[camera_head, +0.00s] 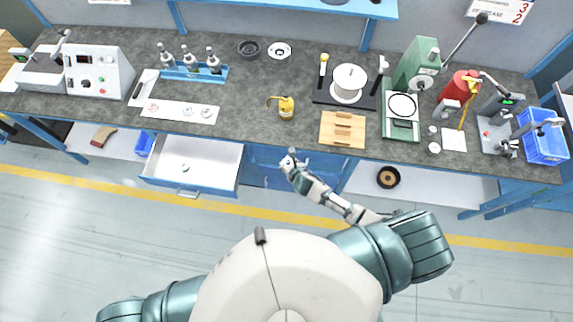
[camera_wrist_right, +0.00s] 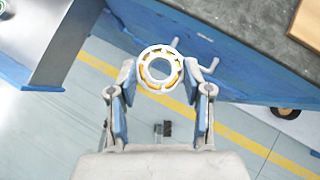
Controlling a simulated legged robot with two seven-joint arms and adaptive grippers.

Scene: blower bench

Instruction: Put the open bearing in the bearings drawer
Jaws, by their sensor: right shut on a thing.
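My right gripper (camera_wrist_right: 160,95) is shut on the open bearing (camera_wrist_right: 160,68), a pale ring with yellow-orange parts showing between its rings, at the fingertips in the right wrist view. In the head view the right gripper (camera_head: 290,163) is in front of the bench, just right of the open drawer (camera_head: 215,160). The drawer is white inside with a blue front and holds one small round part (camera_head: 185,167). A light mat (camera_head: 180,112) on the bench above carries several small ring-shaped parts. My left gripper is not in view.
The bench top (camera_head: 225,105) has a yellow oil can (camera_head: 286,107), a wooden block (camera_head: 342,130), a white pot (camera_head: 349,83) and a green press (camera_head: 415,65). Most of the drawer floor is clear.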

